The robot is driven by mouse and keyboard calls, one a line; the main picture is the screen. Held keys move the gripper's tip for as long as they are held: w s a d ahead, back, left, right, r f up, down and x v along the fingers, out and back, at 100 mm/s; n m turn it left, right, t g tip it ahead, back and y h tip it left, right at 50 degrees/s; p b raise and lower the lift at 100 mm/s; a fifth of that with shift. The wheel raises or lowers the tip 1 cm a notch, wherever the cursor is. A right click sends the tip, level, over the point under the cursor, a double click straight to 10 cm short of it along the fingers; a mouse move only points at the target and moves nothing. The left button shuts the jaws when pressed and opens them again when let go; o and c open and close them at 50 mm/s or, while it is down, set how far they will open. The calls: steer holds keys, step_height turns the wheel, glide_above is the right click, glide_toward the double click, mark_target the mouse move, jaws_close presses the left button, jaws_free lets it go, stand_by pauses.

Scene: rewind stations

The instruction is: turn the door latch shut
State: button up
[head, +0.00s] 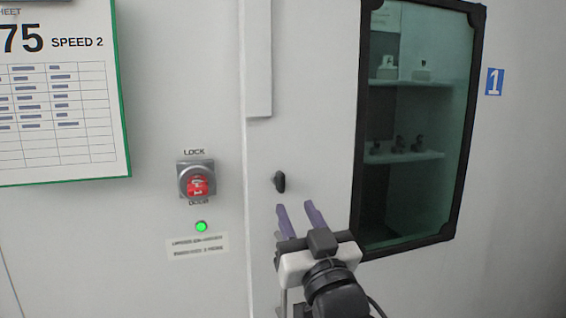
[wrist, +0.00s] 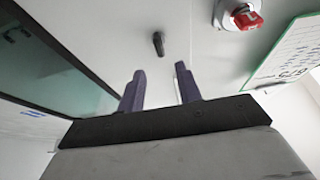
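The door latch (head: 279,182) is a small black knob on the pale door, left of the window. In the wrist view the latch (wrist: 158,44) shows beyond the fingertips, between their lines, its long side close to upright. My gripper (head: 296,208) has two purple fingers spread apart with nothing between them. It sits just below and to the right of the latch in the head view, apart from it. The wrist view also shows my gripper (wrist: 159,70) open, with a clear gap to the latch.
A red rotary switch (head: 198,183) marked LOCK and DOOR is left of the latch, above a lit green lamp (head: 201,227). A dark-framed window (head: 362,130) shows shelves inside. A green-edged sheet (head: 60,160) hangs at upper left. The door around the latch is bare.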

mark_target(282, 182)
steer(key=p+x, duration=0.4)
steer(key=x, duration=0.4)
steer(key=shift+w+a+r, duration=0.1)
steer(key=shift+w, duration=0.15)
jaws_close()
